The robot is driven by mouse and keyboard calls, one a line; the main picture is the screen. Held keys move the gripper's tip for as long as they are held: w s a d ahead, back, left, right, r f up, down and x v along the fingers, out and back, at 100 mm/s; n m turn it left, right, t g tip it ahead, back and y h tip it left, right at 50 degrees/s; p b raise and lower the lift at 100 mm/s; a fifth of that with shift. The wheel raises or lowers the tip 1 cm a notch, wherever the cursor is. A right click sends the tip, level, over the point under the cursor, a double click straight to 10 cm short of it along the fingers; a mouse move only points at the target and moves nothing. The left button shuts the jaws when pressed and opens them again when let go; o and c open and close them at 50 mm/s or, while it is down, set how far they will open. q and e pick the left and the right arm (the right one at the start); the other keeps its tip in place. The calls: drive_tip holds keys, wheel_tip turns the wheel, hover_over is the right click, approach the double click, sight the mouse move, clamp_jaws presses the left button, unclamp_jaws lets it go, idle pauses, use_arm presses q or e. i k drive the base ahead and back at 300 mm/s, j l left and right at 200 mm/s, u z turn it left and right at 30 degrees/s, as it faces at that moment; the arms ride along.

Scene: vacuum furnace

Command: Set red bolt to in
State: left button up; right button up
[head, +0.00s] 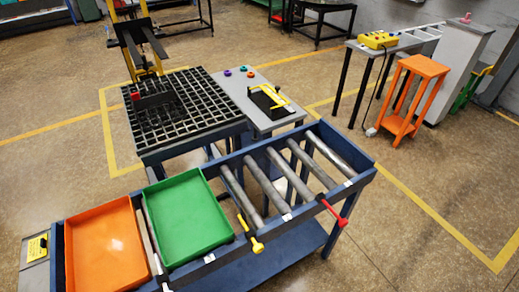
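The red bolt (333,211) sits on the front rail of the blue roller conveyor (345,190), right of the middle. Its knob end sticks out from the rail towards me, and no red rod shows over the rollers. A yellow bolt (256,244) sits further left on the same rail. Its rod reaches inward past the rail, beside the green tray. Neither of my grippers is in view.
A green tray (188,215) and an orange tray (104,248) rest on the conveyor's left part. Bare rollers (262,179) fill the right part. A black grid table (205,107) and a grey side table (240,92) stand behind.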

sight(343, 223)
drive_tip(key=z, duration=0.9)
drive_tip(key=i, duration=0.1)
drive_tip(key=l+u, duration=0.15)
drive_tip(key=u, duration=0.25)
drive_tip(key=l+u, duration=0.15)
drive_tip(key=u, duration=0.2)
drive_tip(key=l+u, duration=0.15)
drive_tip(key=u, duration=0.25)
drive_tip(key=k+l+u, duration=0.1)
drive_tip(key=u, duration=0.3)
drive_tip(key=z, duration=1.15)
drive_tip(key=l+u, duration=0.5)
drive_tip(key=l, duration=0.3)
drive_tip(key=i, duration=0.4)
